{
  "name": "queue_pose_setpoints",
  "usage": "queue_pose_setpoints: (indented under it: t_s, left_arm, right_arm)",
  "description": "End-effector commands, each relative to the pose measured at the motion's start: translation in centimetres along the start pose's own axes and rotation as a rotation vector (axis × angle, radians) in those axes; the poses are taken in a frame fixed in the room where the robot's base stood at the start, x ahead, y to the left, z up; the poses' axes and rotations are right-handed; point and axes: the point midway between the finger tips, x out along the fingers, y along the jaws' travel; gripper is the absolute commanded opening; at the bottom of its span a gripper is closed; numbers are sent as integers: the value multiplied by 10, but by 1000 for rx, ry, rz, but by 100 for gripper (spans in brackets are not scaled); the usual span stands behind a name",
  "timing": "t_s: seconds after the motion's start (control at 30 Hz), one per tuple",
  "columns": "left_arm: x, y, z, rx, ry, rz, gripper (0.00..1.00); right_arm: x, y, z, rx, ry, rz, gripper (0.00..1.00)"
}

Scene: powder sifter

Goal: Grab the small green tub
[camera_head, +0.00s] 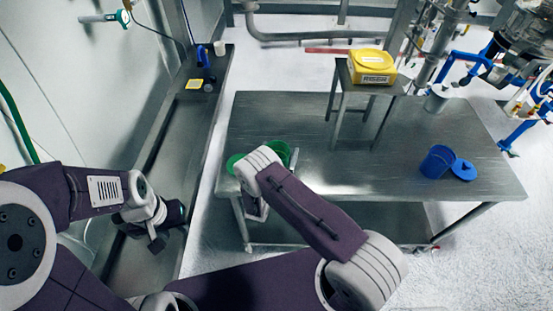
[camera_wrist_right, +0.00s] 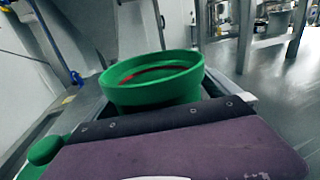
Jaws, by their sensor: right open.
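The small green tub (camera_head: 278,151) stands near the left end of the steel table, partly hidden behind my right wrist in the head view. In the right wrist view the green tub (camera_wrist_right: 150,82) is large and close, with its round rim facing up and a red mark inside. A green lid (camera_head: 234,164) lies left of my right wrist; a green knob-like part (camera_wrist_right: 45,150) shows at lower left in the wrist view. My right gripper (camera_head: 256,203) is open at the tub; contact cannot be told. My left gripper (camera_head: 160,230) hangs over the left counter, away from the tub.
The steel table (camera_head: 310,185) has clear room in the middle. A small stand holds a yellow box (camera_head: 372,66). A blue cup (camera_head: 437,161) and blue lid (camera_head: 464,170) are on the right. Several small items sit on the left counter (camera_head: 190,115).

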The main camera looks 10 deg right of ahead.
Motion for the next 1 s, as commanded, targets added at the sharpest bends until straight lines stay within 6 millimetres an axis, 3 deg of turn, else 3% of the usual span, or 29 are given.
queue_pose_setpoints:
  t_s: [0.13,0.17,0.37,0.67,0.77,0.9,1.0]
  left_arm:
    - [1,0,0,0,0,0,36]
    - [1,0,0,0,0,0,36]
    - [1,0,0,0,0,0,36]
    - [1,0,0,0,0,0,36]
    - [2,0,0,0,0,0,36]
    - [6,0,1,0,0,0,36]
    - [5,0,1,0,0,0,36]
  right_arm:
    - [0,0,0,0,0,1,100]
    - [0,0,0,0,0,1,94]
    - [0,0,0,0,0,1,39]
    - [0,0,4,1,-1,0,38]
    - [0,0,14,2,-2,0,38]
    - [0,-1,42,4,-3,0,38]
    - [-4,-26,53,-3,1,-2,38]
